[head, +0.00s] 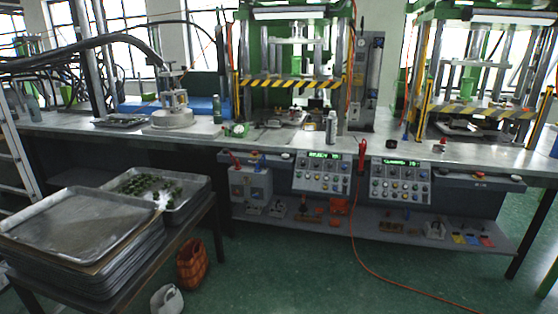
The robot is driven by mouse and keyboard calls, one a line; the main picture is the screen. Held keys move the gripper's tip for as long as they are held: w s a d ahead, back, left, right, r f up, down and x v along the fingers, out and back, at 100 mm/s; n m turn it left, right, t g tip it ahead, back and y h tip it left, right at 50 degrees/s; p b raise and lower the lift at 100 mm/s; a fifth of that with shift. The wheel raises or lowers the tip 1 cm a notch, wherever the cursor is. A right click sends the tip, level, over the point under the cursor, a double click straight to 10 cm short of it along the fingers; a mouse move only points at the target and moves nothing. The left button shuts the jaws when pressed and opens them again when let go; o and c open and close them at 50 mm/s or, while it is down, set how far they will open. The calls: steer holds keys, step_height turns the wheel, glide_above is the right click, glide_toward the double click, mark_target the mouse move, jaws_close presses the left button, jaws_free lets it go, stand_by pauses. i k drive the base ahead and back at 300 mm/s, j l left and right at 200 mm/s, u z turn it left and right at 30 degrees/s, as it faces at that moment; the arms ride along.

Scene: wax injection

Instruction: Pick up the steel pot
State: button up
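No plainly recognisable steel pot shows in the head view. The nearest likeness is a pale metallic round-based piece (172,118) on the left part of the long workbench (200,133), with an upright frame rising from it. I cannot tell whether it is the pot. My gripper is not in view.
A stack of metal trays (75,230) and a tray with green pieces (182,203) lie on a low table at the left front. An orange basket (192,262) and a white container (167,300) stand on the floor. A red cable (362,260) crosses the otherwise open green floor.

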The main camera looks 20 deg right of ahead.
mark_target(437, 148)
steer(key=i+l+z, duration=0.2)
steer(key=i+z, duration=0.3)
steer(key=i, duration=0.35)
steer(key=i+j+z, duration=0.1)
steer(key=i+z, duration=0.4)
steer(key=i, duration=0.4)
